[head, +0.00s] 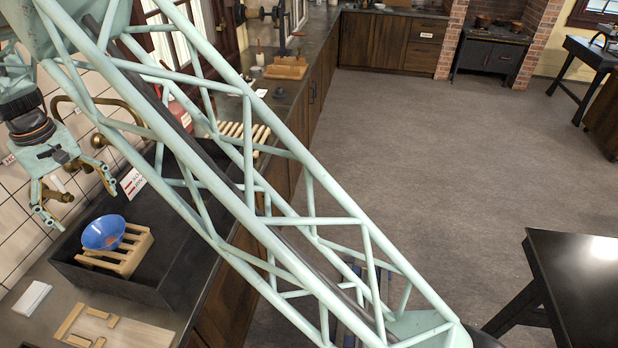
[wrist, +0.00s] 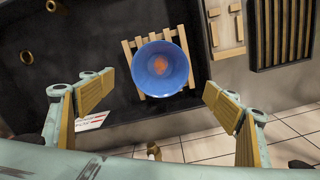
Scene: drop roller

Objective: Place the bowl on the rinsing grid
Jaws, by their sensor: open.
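The blue bowl (head: 104,232) rests on the wooden slatted rinsing grid (head: 133,256) in the dark sink, seen in the head view. In the wrist view the bowl (wrist: 160,69) sits upright on the grid (wrist: 128,48), with an orange-brown patch at its inside bottom. My gripper (head: 80,208) is open and empty, above and behind the bowl. In the wrist view my gripper (wrist: 158,95) has its fingers spread wide on either side, apart from the bowl. Part of the grid is hidden under the bowl.
The dark sink (head: 150,292) has raised walls around the grid. A wooden board with small blocks (head: 120,331) and a white block (head: 32,298) lie on the counter in front. A brass faucet (head: 100,105) and a small sign (head: 133,183) stand at the back.

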